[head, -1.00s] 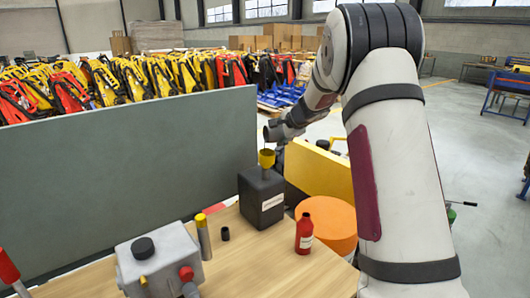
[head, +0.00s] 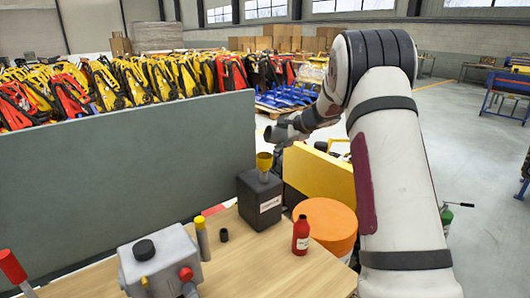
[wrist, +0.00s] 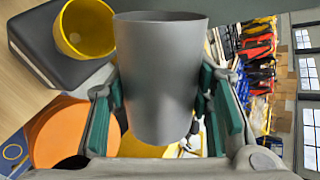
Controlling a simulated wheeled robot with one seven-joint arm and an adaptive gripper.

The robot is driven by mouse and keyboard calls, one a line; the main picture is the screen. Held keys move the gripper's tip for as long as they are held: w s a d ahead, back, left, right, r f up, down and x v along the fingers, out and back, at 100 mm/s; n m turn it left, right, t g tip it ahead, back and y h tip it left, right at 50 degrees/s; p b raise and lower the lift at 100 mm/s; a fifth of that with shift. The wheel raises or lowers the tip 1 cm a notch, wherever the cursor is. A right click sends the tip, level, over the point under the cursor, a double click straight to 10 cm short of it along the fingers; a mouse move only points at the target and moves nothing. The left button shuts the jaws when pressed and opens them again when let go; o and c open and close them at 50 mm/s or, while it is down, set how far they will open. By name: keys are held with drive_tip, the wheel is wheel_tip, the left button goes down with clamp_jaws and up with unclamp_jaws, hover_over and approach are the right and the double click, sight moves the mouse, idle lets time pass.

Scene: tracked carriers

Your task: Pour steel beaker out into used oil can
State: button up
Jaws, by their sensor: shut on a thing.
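The steel beaker (wrist: 160,75) is a plain grey cup, held between the green finger pads of my gripper (wrist: 165,105) in the wrist view. Its inside is hidden, so I cannot tell what it holds. In the head view my gripper (head: 279,133) is small and dark, above and slightly right of the yellow funnel (head: 264,165). The funnel stands in the top of the black used oil can (head: 260,200), which has a white label. Funnel (wrist: 85,28) and can (wrist: 50,40) also show at upper left in the wrist view, apart from the beaker.
An orange-topped drum (head: 328,222) and a red bottle (head: 301,235) stand right of the can. A grey panel (head: 120,165) stands behind.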

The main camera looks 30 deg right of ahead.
drive_tip(key=shift+w+a+f, duration=0.1)
drive_tip(key=shift+a, duration=0.3)
drive_tip(key=shift+w+d+f, duration=0.1)
drive_tip(key=shift+w+f, duration=0.05)
drive_tip(key=shift+f, duration=0.1)
drive_tip(key=shift+d+f+m+y+b, duration=0.15)
drive_tip(key=shift+f+m+y+b, duration=0.15)
drive_tip(key=shift+m+y+b, duration=0.25)
drive_tip(key=shift+r+m+t+y+b, duration=0.55)
drive_tip(key=shift+m+y+b, duration=0.2)
drive_tip(key=shift+y, duration=0.3)
drive_tip(key=d+f+m+y+b, duration=0.1)
drive_tip(key=d+f+m+t+y+b, duration=0.1)
drive_tip(key=shift+f+m+t+y+b, duration=0.25)
drive_tip(key=shift+m+y+b, duration=0.05)
drive_tip(key=shift+m+b, duration=0.1)
drive_tip(key=shift+s+d+f+m+t+y+b, duration=0.1)
drive_tip(key=shift+d+f+m+t+y+b, duration=0.3)
drive_tip(key=shift+f, duration=0.5)
drive_tip(key=shift+s+d+f+m+t+y+b, duration=0.15)
drive_tip(key=shift+d+f+m+y+b, duration=0.15)
drive_tip(key=shift+f+m+b, duration=0.5)
drive_tip(key=shift+d+f+m+t+y+b, duration=0.3)
drive_tip(key=shift+f+y+b, duration=0.1)
drive_tip(key=shift+f, duration=0.65)
